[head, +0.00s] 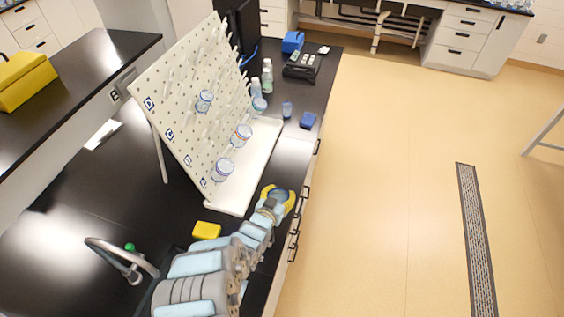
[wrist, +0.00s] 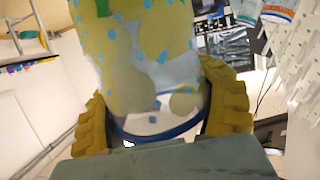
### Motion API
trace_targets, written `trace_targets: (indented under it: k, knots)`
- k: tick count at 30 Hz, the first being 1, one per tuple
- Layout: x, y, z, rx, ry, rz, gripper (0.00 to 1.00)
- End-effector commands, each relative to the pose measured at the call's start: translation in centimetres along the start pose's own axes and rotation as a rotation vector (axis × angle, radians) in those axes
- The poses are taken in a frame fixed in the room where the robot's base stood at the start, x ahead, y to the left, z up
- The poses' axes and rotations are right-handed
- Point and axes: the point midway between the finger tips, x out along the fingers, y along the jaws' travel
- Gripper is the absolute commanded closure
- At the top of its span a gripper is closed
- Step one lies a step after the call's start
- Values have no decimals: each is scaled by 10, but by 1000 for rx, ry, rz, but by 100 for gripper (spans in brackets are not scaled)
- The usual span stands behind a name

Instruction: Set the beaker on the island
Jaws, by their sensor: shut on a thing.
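My gripper (head: 281,198), with yellow fingers, is shut on a clear beaker (wrist: 150,75) over the right edge of the black bench (head: 75,215). In the wrist view, my gripper (wrist: 160,110) has a finger on each side of the beaker. Its blue-edged end lies near the palm, and small blue marks show on its wall. In the head view the fingers and arm hide most of the beaker. Whether this bench is the island, I cannot tell.
A white pegboard drying rack (head: 190,85) with several clear beakers stands on the bench, close beyond my gripper. Another black counter (head: 70,75) is at left.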

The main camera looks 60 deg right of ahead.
Motion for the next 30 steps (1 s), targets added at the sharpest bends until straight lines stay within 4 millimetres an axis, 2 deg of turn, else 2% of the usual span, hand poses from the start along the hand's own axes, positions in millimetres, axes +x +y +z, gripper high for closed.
trace_targets:
  k: [2, 8, 30]
  knots:
    - [0, 3, -4, 1, 1, 3, 90]
    - [8, 3, 1, 5, 0, 8, 90]
    - [63, -23, 11, 3, 1, 7, 90]
